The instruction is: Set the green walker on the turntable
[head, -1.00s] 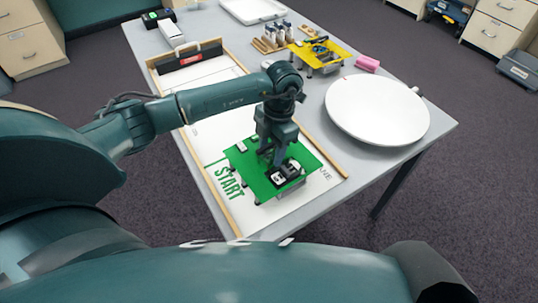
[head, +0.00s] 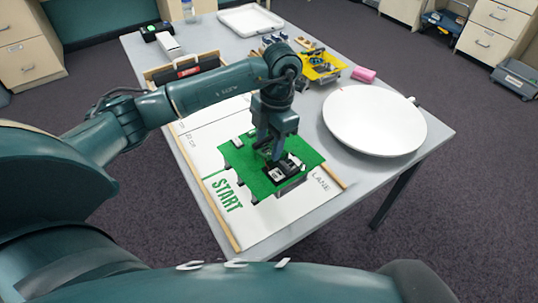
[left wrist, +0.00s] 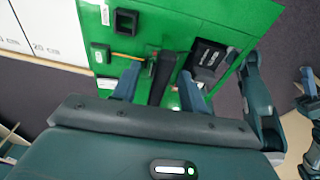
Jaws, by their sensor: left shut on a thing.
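The green walker (head: 236,158) is a flat green board with short dark legs, a black box and small parts on top. It is over the white lane sheet by the START lettering, seemingly lifted slightly off it. My left gripper (head: 274,150) comes down from above and is shut on a dark upright part in the board's middle. In the left wrist view its fingers (left wrist: 158,82) close on this part, with the green board (left wrist: 190,22) below. The turntable (head: 375,120), a large white disc, is empty on the table to the right. My right gripper is not in view.
A yellow walker (head: 326,68) and a pink block (head: 363,74) stand behind the turntable. A black toolbox-like case (head: 187,68) lies at the lane's far end. A white tray (head: 250,20) is at the back. Wooden strips (head: 205,200) edge the lane.

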